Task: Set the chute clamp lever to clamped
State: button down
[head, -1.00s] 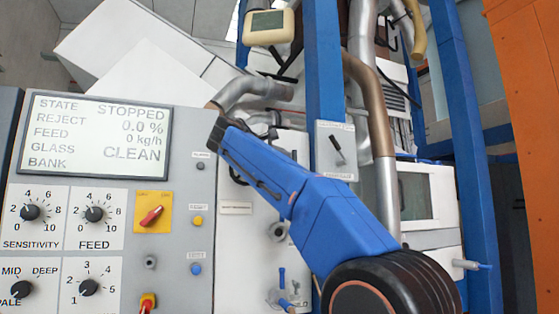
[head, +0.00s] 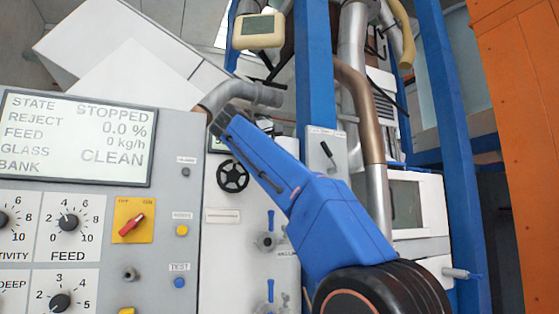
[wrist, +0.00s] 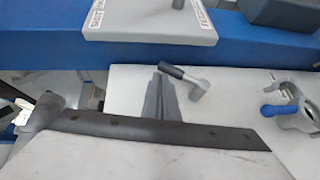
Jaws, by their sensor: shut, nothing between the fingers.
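In the wrist view, a short lever with a black grip and a metal hub (wrist: 188,80) sits on a white panel. My gripper (wrist: 160,75) is shut and empty, its narrow grey fingers close to the left of the black grip. I cannot tell whether they touch. In the head view, a grey labelled plate (head: 341,177) on the blue post carries another black lever (head: 328,153); this plate (wrist: 150,28) also shows at the top of the wrist view. No label is readable enough to tell which is the chute clamp lever.
A blue-handled clamp (wrist: 280,111) is at the right of the wrist view. In the head view, a control panel with a screen (head: 78,138) and knobs stands at left. A black handwheel (head: 232,176), pipes (head: 358,120) and blue posts (head: 455,150) surround my arm.

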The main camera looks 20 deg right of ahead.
jog(key=shift+d, duration=0.45)
dwell(0.4)
jog(key=shift+s+d+r, duration=0.1)
